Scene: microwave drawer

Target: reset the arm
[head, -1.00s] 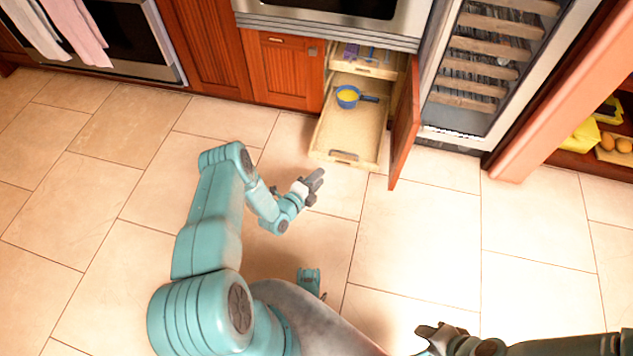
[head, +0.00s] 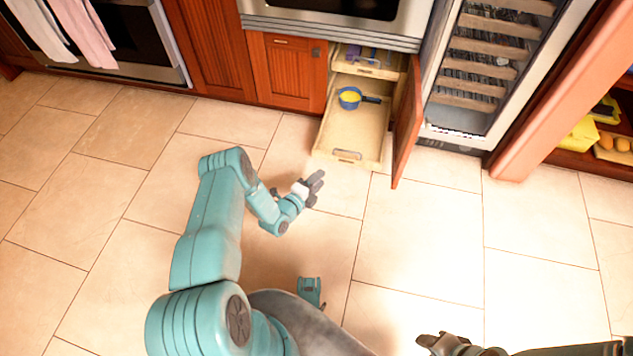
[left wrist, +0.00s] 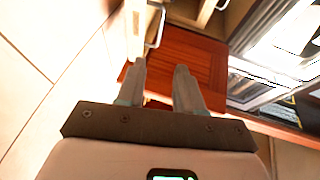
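My left gripper (head: 314,185) is over the floor in front of the pulled-out lower drawer (head: 344,155), apart from it. In the left wrist view its two fingers (left wrist: 160,80) stand apart with nothing between them. The drawer's handle shows just beyond them there. A blue pan (head: 349,98) with yellow inside sits in the drawer. My right gripper (head: 428,341) is at the bottom edge of the head view, over the floor; its fingers are too small and dark to tell whether they are apart.
A cabinet door (head: 406,125) stands open right of the drawer. A second drawer (head: 368,66) above it is partly out. A wine cooler (head: 478,75) stands to the right, and an oven (head: 130,40) with towels to the left. The tiled floor (head: 420,230) is largely clear.

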